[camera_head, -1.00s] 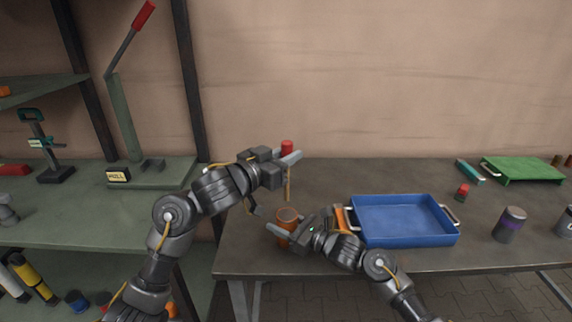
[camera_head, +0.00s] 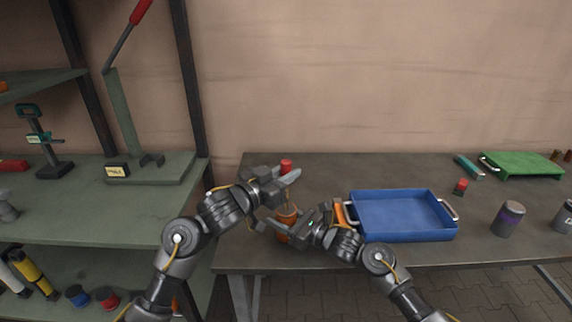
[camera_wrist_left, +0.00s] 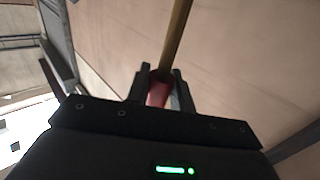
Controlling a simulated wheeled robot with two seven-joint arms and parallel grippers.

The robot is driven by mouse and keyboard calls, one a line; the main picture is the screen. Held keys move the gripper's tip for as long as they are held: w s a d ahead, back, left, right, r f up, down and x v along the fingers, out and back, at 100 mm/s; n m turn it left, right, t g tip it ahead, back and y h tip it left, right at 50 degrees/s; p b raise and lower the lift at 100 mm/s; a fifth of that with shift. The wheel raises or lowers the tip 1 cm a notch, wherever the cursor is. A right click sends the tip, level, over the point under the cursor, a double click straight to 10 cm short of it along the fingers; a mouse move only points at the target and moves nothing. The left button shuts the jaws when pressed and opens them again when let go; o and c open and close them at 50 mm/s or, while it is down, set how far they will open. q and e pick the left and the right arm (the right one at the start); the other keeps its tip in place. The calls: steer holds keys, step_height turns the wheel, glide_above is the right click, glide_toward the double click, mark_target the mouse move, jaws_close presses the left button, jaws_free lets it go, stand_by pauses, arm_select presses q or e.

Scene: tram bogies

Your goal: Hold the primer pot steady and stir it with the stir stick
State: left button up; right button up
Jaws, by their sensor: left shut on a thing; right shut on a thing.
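The stir stick has a red grip, which shows above my left gripper (camera_head: 284,180) in the head view. My left gripper is shut on the stir stick. In the left wrist view the red grip (camera_wrist_left: 158,92) sits between the fingers and the wooden shaft (camera_wrist_left: 178,38) runs out beyond them. The orange-brown primer pot (camera_head: 286,214) stands upright near the table's front left. My right gripper (camera_head: 279,228) is shut on the pot's side. The stick points down over the pot's mouth; the left fingers partly hide it, and I cannot tell how deep its tip is.
A blue tray (camera_head: 405,238) stands just right of the pot, with an orange thing (camera_head: 339,213) at its left handle. A purple-banded can (camera_head: 508,219), a small red-topped item (camera_head: 460,187) and a green tray (camera_head: 522,164) are farther right. The table behind the pot is clear.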

arm_select(q)
glide_above(288, 217)
steer(key=w, duration=0.3)
steer(key=shift+s+a+f, duration=0.1)
steer(key=shift+a+f, duration=0.05)
steer(key=shift+f, duration=1.5)
steer(key=shift+s+a+f, duration=0.1)
steer(key=shift+f, duration=1.5)
steer(key=shift+a, duration=0.1)
